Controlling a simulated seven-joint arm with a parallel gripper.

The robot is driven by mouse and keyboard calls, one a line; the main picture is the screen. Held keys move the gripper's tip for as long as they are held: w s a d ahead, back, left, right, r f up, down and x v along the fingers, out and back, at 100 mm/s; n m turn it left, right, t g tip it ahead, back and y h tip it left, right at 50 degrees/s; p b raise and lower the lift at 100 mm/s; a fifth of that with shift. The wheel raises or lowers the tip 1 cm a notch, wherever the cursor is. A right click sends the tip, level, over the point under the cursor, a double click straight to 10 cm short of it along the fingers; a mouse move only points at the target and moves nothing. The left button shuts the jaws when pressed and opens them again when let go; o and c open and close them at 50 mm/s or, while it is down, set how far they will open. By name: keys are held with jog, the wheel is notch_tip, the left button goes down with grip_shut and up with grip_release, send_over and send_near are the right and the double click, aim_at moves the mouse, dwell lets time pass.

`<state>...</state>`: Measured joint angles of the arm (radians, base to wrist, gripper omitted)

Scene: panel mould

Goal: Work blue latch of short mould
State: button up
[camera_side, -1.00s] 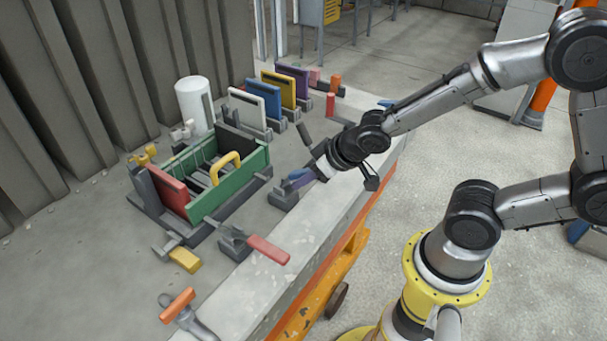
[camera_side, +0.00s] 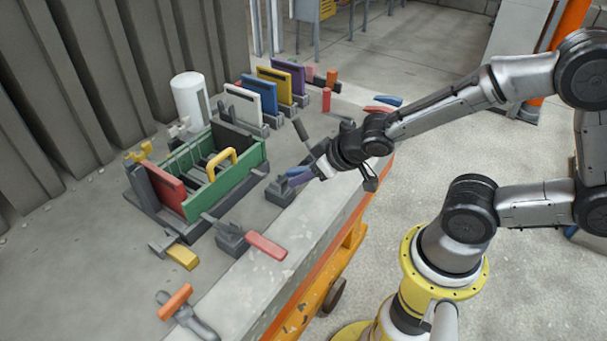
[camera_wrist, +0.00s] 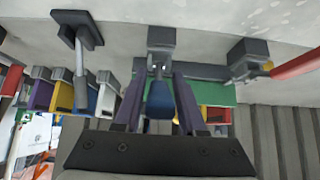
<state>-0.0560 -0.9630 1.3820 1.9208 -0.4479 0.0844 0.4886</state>
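The short mould has a green side wall (camera_side: 234,180) and a red end panel (camera_side: 166,188) in the side view. Its green wall also shows in the wrist view (camera_wrist: 219,93). The blue latch handle (camera_wrist: 159,104) points toward my wrist, below its grey bracket (camera_wrist: 161,40). My gripper (camera_wrist: 160,100) has its purple fingers on either side of this handle, with narrow gaps apparent. In the side view my gripper (camera_side: 302,178) is low at the mould's right side, beside the latch; its fingers partly hide the handle there.
A red-handled latch (camera_side: 265,245), a yellow-handled one (camera_side: 183,257) and an orange-handled one (camera_side: 176,302) lie nearer the front. Coloured panels (camera_side: 259,97) stand behind in holders. A grey lever (camera_wrist: 82,70) rises just left of my fingers.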

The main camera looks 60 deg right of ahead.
jog(key=shift+o, duration=1.1)
jog(key=shift+s, duration=0.1)
jog(key=v, duration=1.3)
jog(key=shift+s+r, duration=0.15)
jog(key=shift+r, duration=0.15)
jog(key=shift+c, duration=0.3)
